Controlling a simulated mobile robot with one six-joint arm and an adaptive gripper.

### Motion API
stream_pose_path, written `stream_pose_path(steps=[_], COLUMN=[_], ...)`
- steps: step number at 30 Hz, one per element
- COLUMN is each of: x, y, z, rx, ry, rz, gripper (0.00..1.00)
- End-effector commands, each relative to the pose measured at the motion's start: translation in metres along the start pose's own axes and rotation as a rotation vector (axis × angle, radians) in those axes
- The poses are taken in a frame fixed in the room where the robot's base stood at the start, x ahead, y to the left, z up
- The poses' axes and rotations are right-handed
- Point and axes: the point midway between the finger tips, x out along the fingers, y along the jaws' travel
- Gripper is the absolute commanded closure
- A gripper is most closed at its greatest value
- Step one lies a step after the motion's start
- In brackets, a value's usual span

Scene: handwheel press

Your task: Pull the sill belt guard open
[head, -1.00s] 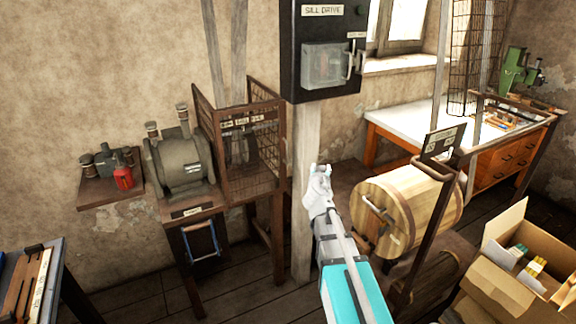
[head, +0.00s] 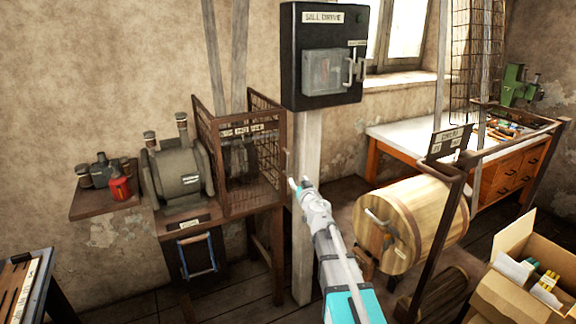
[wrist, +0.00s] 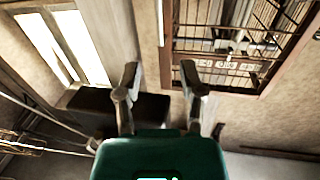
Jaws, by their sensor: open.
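The sill belt guard is a brown wire-mesh cage (head: 205,140) around the belts, right of the grey motor, with a small label strip on it. In the wrist view its mesh (wrist: 250,20) and label strip fill the upper right. It looks closed around the belts. My gripper (head: 298,184) is just right of the guard's right edge, in front of the pale post. In the wrist view my gripper (wrist: 158,85) is open, its two fingers apart with nothing between them. A thin pale upright bar (wrist: 160,22) shows beyond the fingers; I cannot tell if it is a handle.
A black sill drive box (head: 321,92) hangs on the pale post (head: 305,150) above my gripper. The grey motor (head: 178,175) stands left of the guard. A wooden barrel (head: 430,210) and a sign stand (head: 462,190) are to the right, with an open carton (head: 515,295) beyond.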

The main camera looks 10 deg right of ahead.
Motion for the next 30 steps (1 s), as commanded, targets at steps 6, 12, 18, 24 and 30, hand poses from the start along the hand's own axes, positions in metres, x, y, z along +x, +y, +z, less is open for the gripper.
stream_pose_path(steps=[6,12,18,24,30], x=[0.012,0.036,0.066,0.097,0.122], y=[0.001,0.001,0.001,0.002,0.002], z=[0.000,0.000,0.000,0.000,0.000], rx=[0.000,0.000,0.000,0.000,0.000], ry=[0.000,0.000,0.000,0.000,0.000], rz=[0.000,0.001,0.002,0.003,0.003], gripper=[0.49,0.49,0.49,0.49,0.49])
